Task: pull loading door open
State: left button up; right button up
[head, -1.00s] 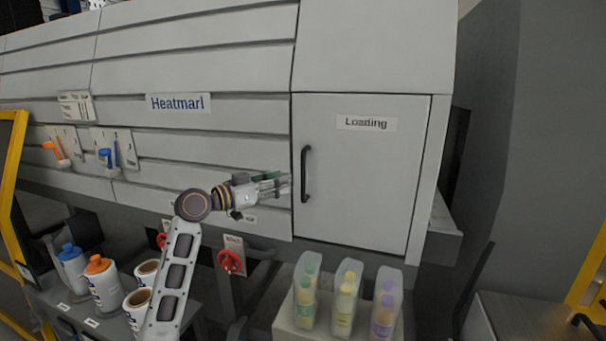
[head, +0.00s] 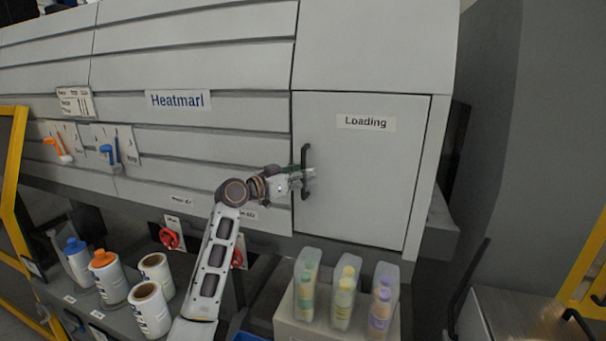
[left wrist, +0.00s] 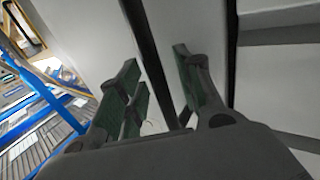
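The loading door (head: 365,185) is a light grey panel labelled "Loading" in the head view. It sits flush in its frame, shut. Its black vertical bar handle (head: 305,160) is near the door's left edge. My left gripper (head: 308,177) is at the lower half of the handle, coming from the left. In the left wrist view the green-padded fingers (left wrist: 158,75) are apart, and the dark handle bar (left wrist: 148,45) runs between them. Gaps show beside the bar; I cannot tell whether either finger touches it. My right gripper is not in view.
Clear bins with bottles (head: 343,290) stand below the door. Red knobs (head: 170,238) are under the panel. A yellow frame (head: 12,190) is at far left.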

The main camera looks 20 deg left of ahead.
pick_arm(q)
jog(key=shift+c, duration=0.2)
grip_shut()
jog(key=shift+s+f, duration=0.1)
